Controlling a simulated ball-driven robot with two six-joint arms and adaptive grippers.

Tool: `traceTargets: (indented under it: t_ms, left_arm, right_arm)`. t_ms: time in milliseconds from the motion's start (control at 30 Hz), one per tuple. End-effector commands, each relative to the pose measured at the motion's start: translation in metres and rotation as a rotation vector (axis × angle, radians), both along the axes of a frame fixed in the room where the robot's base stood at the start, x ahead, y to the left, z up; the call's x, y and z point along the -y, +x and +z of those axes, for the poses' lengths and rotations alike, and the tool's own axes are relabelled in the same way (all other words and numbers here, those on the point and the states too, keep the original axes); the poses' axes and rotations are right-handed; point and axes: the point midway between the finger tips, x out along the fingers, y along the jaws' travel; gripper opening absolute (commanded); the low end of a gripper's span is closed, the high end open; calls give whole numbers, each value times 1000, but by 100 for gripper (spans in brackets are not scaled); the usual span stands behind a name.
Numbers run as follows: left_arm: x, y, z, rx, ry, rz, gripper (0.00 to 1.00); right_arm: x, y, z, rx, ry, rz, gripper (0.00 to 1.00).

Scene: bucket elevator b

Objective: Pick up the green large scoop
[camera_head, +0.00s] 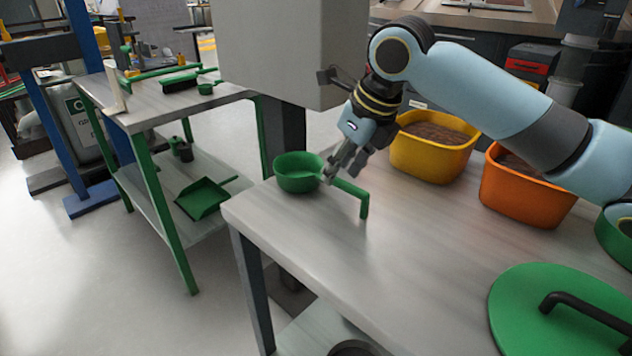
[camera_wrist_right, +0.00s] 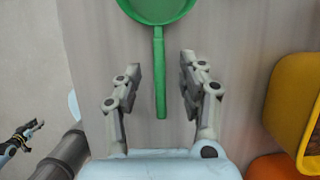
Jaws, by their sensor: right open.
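The green large scoop (camera_head: 298,172) stands on the grey table near its far left corner, with its bowl to the left and its handle running right to a bent-down end. My right gripper (camera_head: 337,172) is right at the handle, near the bowl, and hides a part of it. In the right wrist view the scoop's handle (camera_wrist_right: 160,75) lies between the two open fingers of the gripper (camera_wrist_right: 160,80), with a gap on each side. The scoop's bowl is cut off at the top of that view. My left gripper (camera_wrist_right: 27,135) shows small at the left edge of the wrist view, its jaws unclear.
A yellow bin (camera_head: 432,160) and an orange bin (camera_head: 520,195), both with brown contents, stand right of the gripper. A green lid (camera_head: 540,290) with a black handle lies at the front right. The front middle of the table (camera_head: 390,270) is clear. A grey housing (camera_head: 290,60) rises behind the scoop.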

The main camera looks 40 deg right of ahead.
Motion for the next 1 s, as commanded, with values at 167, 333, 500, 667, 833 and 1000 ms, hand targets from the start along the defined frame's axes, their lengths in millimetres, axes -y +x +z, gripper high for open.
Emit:
traceTargets:
  t_ms: [167, 333, 500, 667, 833, 1000]
  left_arm:
    - [23, 23, -4, 36, -27, 7, 32]
    - [25, 25, -4, 38, -29, 8, 32]
    - [20, 15, -4, 24, -23, 6, 32]
    - [16, 9, -4, 14, -19, 6, 32]
    - [15, 10, -4, 14, -18, 6, 32]
    - [16, 11, -4, 16, -18, 5, 32]
  right_arm:
    - [-3, 13, -26, -1, 5, -2, 40]
    - [-3, 17, -35, 1, 2, -1, 40]
    - [-3, 17, -35, 1, 1, -1, 40]
    - [-3, 17, -34, 1, 1, -1, 19]
    - [-3, 17, -35, 1, 1, -1, 0]
    - [-3, 17, -34, 1, 1, -1, 0]
